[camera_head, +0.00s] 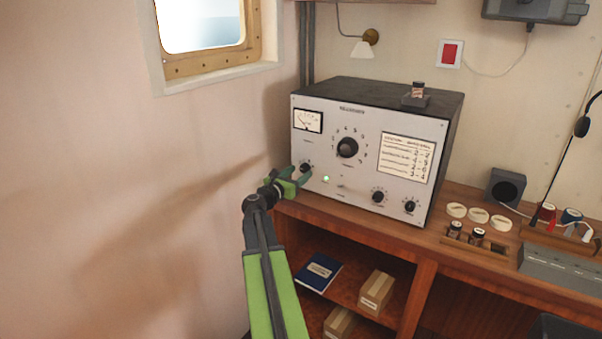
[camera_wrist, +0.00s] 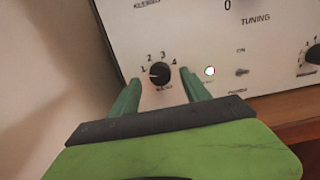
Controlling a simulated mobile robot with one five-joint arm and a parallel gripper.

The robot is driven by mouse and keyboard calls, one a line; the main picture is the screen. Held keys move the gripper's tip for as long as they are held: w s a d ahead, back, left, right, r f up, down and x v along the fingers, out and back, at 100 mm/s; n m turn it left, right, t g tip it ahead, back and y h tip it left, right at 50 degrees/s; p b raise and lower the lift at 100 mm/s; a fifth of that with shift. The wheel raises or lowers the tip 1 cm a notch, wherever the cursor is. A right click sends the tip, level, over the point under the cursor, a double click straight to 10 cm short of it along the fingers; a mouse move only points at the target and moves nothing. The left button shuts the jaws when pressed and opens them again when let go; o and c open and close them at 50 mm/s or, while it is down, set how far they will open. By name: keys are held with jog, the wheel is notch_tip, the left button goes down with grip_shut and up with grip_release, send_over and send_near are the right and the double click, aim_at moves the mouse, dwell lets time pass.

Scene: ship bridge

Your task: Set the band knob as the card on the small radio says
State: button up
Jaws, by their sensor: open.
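A grey-fronted radio (camera_head: 350,120) with a dark top stands on the wooden desk against the wall. A white card (camera_head: 407,157) with lines of writing is on its front at the right; its words are too small to read surely. The small black knob (camera_head: 305,168) at the lower left also shows in the wrist view (camera_wrist: 159,73), under the numbers 1 to 4. Its white mark points left, towards the 1. My gripper (camera_head: 296,178) is open, with one green finger on each side of this knob in the wrist view. I cannot tell whether the fingers touch it.
A large tuning knob (camera_head: 347,147) and two small knobs (camera_head: 378,196) (camera_head: 410,206) are on the same panel. A toggle switch (camera_wrist: 242,72) and a lit lamp (camera_wrist: 210,71) sit right of my gripper. The wall (camera_head: 130,170) is close on the left. The shelf below holds a blue book (camera_head: 318,272) and boxes (camera_head: 376,291).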

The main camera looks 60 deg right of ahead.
jog(key=shift+d, duration=0.9)
grip_shut()
